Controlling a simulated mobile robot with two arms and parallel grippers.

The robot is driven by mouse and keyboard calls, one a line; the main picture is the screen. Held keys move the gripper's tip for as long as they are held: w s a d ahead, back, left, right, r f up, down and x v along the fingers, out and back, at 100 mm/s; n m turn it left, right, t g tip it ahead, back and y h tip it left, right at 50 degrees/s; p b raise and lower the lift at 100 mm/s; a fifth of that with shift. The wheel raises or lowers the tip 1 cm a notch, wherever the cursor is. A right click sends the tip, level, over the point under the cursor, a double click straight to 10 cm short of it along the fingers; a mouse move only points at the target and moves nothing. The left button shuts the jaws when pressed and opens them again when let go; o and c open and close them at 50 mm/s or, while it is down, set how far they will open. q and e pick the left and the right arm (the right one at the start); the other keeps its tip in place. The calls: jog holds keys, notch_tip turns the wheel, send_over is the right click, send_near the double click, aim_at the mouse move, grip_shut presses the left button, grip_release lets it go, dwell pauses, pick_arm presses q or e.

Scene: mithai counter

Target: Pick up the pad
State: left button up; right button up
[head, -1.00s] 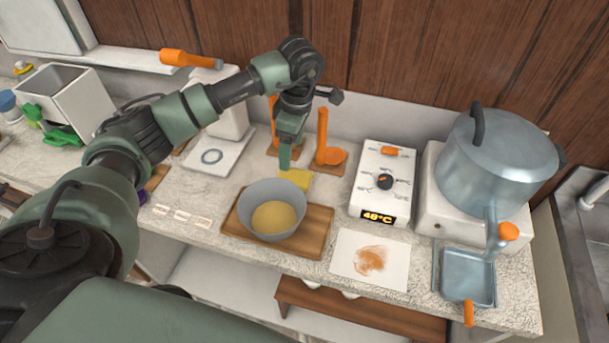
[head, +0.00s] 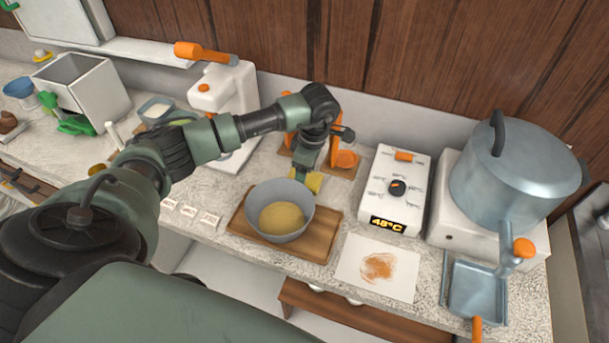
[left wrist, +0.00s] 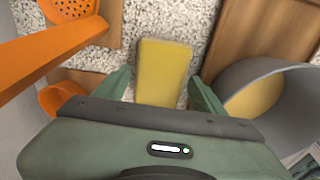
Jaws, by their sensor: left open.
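The pad is a yellow rectangular block (left wrist: 163,70) lying on the speckled counter. In the head view only part of the yellow pad (head: 314,182) shows behind the grey bowl, the rest hidden by my gripper. My left gripper (head: 303,178) points down just over the pad. In the left wrist view its two fingers (left wrist: 160,90) are spread, one on each side of the pad, with gaps between them and its sides. My right gripper is not in view.
A grey bowl (head: 258,193) with yellow contents stands on a wooden board (head: 318,243), close to my left gripper. Orange utensils (left wrist: 58,45) stand on the other side. A white temperature box (head: 383,195) and a large metal pot (head: 510,170) are to the right.

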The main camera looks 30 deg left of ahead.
pick_arm(q)
jog(key=shift+f, duration=0.4)
jog(key=c, duration=1.1)
jog(key=shift+r, duration=0.1)
jog(key=shift+r+b, duration=1.75)
jog(key=shift+r, duration=8.25)
